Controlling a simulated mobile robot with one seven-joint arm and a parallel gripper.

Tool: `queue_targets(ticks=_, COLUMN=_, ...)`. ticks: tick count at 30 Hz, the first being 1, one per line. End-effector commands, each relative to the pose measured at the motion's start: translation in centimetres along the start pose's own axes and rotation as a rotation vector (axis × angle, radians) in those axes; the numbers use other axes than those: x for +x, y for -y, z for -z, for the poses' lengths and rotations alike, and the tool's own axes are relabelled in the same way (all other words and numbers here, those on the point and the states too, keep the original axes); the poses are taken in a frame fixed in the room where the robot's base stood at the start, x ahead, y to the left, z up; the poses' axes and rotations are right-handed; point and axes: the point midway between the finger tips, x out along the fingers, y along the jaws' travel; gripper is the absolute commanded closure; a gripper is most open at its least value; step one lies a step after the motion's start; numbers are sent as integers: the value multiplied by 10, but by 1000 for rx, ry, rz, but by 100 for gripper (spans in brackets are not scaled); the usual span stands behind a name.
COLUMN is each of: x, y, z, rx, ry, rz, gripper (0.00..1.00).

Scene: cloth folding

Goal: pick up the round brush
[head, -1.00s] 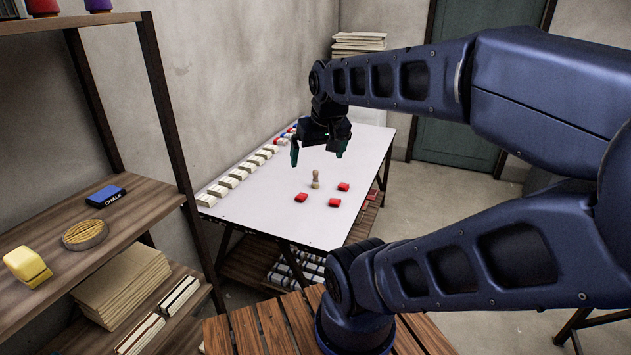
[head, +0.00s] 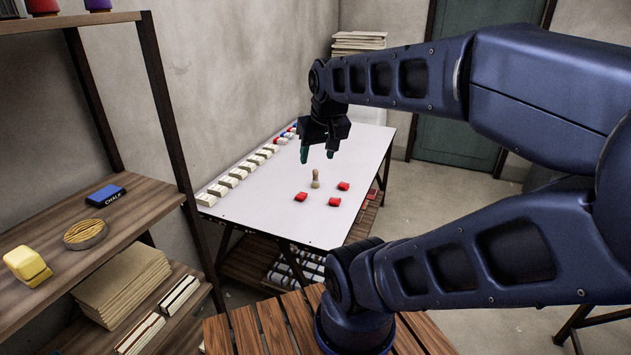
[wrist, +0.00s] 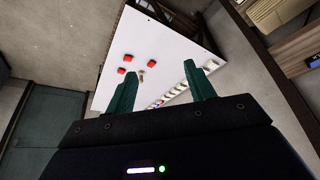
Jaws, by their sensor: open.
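A small tan piece with a narrow waist, which looks like the round brush (head: 315,179), stands upright on the white table (head: 262,202) between three red blocks. It also shows small in the wrist view (wrist: 141,76), left of the fingers' middle. My gripper (head: 317,155) hangs above the table, its green fingers pointing down.
Red blocks (head: 301,197), (head: 334,202) and (head: 344,186) lie close around the brush. A row of pale blocks (head: 229,181) lines the table's wall side. A wooden shelf (head: 140,205) at left holds a chalk box (head: 105,196) and a round tan item (head: 86,234).

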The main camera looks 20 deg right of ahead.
Motion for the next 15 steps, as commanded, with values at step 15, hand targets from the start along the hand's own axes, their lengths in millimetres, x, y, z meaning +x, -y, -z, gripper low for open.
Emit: queue_targets(ticks=15, x=36, y=-37, z=108, rx=185, ry=5, rz=-122, gripper=46)
